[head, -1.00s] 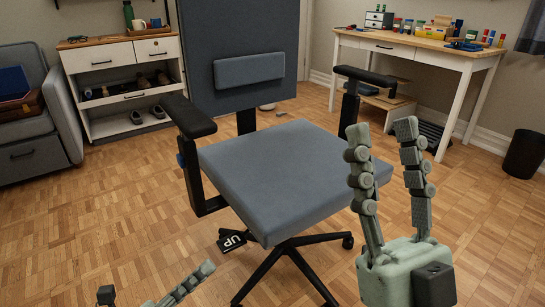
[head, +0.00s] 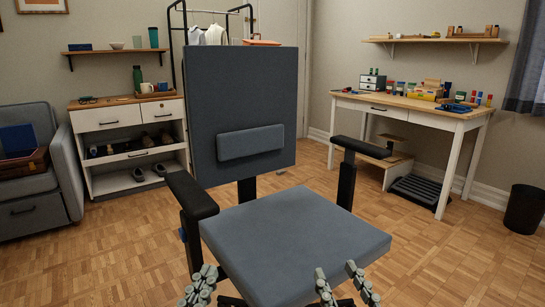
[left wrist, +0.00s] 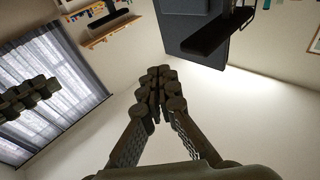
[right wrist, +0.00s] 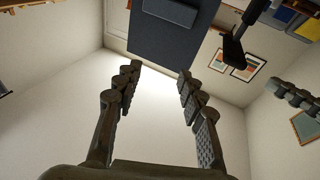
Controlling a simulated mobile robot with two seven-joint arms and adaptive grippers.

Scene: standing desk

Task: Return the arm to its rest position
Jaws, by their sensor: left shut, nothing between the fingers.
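My left gripper (head: 201,284) is at the bottom of the head view, in front of the chair seat's left front corner. The left wrist view shows its fingers (left wrist: 158,80) closed together with nothing between them. My right gripper (head: 345,284) is at the bottom of the head view, in front of the seat's right front part. Its fingers stand apart and empty, as the right wrist view also shows (right wrist: 158,75). Only the finger ends of both grippers show in the head view.
A grey-blue office chair (head: 295,230) with black armrests stands directly ahead. A white desk (head: 410,105) with small items is at back right, a bin (head: 523,209) at far right. A cabinet (head: 108,120) and armchair (head: 38,170) are at left. Open wood floor lies between.

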